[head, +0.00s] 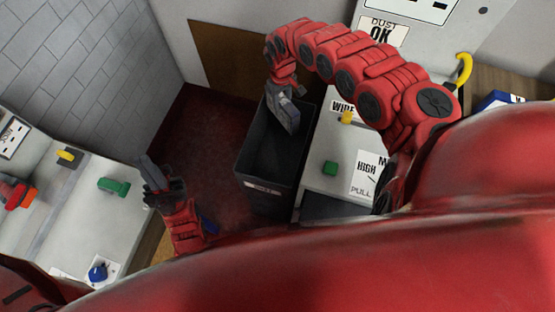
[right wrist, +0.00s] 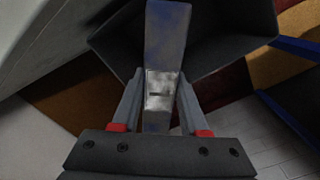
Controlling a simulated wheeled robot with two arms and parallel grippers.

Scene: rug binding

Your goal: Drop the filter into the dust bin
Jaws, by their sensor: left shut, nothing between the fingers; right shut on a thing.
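The filter (right wrist: 166,45) is a flat grey panel with bluish-grey smudges. My right gripper (right wrist: 158,95) is shut on one end of it in the right wrist view. In the head view the filter (head: 284,110) hangs from my right gripper (head: 283,88) over the back part of the dust bin's opening. The dust bin (head: 262,187) is a dark grey open box with a pale label on its front; its dark rim and walls (right wrist: 225,45) also show behind the filter in the right wrist view. My left gripper (head: 150,170) is shut and empty, left of the bin.
A grey-white machine top (head: 338,150) with a green knob (head: 330,168) and labels stands right of the bin. A pale bench (head: 85,205) with a green part (head: 113,187) is at left.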

